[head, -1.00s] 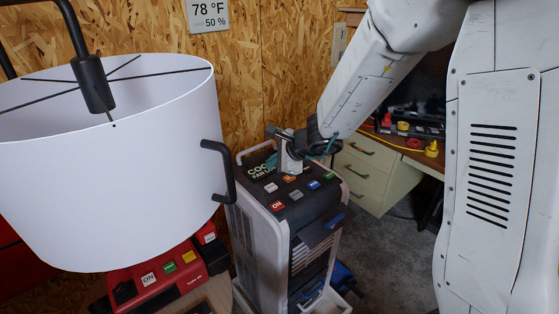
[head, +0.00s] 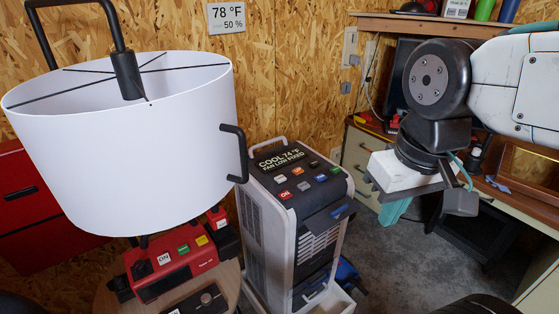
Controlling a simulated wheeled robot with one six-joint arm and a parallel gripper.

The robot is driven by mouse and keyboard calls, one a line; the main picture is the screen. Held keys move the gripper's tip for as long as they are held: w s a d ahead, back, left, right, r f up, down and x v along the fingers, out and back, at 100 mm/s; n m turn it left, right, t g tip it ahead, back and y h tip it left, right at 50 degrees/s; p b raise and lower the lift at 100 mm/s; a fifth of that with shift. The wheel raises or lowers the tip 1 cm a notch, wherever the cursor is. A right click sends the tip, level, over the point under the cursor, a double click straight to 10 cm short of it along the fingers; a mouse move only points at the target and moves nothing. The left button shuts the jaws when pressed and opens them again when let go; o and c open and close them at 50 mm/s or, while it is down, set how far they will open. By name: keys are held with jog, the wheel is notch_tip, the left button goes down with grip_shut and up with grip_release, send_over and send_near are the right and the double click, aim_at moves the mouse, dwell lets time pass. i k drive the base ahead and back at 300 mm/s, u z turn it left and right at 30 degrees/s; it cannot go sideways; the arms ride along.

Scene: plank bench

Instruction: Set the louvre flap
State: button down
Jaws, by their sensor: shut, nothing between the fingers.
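The air cooler (head: 268,235) stands upright in the middle of the head view. Its top display (head: 281,158) reads COOL 74 °F, FAN LOW, FIXED. The louvre (head: 318,241) is on its front face, with pale slats showing below a dark flap (head: 322,221). A small blue tab (head: 340,211) sits at the flap's upper right. My gripper (head: 392,213), with teal fingers below a white block, hangs to the right of the cooler, apart from it. It is shut and empty; its fingertips point down.
A large white lampshade (head: 125,150) with a black handle fills the left. A red button box (head: 172,264) sits below it on a round stool. A desk (head: 530,190) stands at the right. Grey floor (head: 400,265) is open between cooler and desk.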

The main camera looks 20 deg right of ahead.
aim_at(319, 224)
jog(key=u, duration=0.5)
jog(key=k, duration=1.15)
jog(key=z, duration=0.1)
jog(key=i, duration=0.5)
jog(key=z, duration=0.75)
jog(key=i, duration=1.3)
jog(key=u, duration=0.5)
